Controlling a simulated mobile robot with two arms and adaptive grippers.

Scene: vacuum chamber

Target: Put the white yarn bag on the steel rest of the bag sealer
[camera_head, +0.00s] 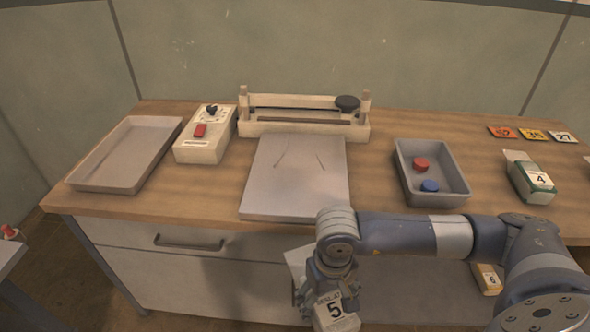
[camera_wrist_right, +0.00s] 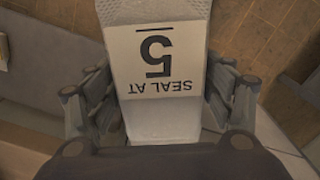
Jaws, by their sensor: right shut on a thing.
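The white yarn bag (camera_head: 335,311), labelled "SEAL AT 5", hangs in my right gripper (camera_head: 327,282) in front of the bench's front edge. In the right wrist view the bag (camera_wrist_right: 158,70) sits between the two fingers of the right gripper (camera_wrist_right: 160,100), which is shut on it. The steel rest (camera_head: 295,180) is a flat, empty grey plate in front of the bag sealer (camera_head: 300,115). The bag is in front of the rest and apart from it. My left gripper is not in view.
A control box (camera_head: 204,140) with a red switch and black knob and an empty tray (camera_head: 85,182) stand left of the rest. Number cards lie at the back right.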

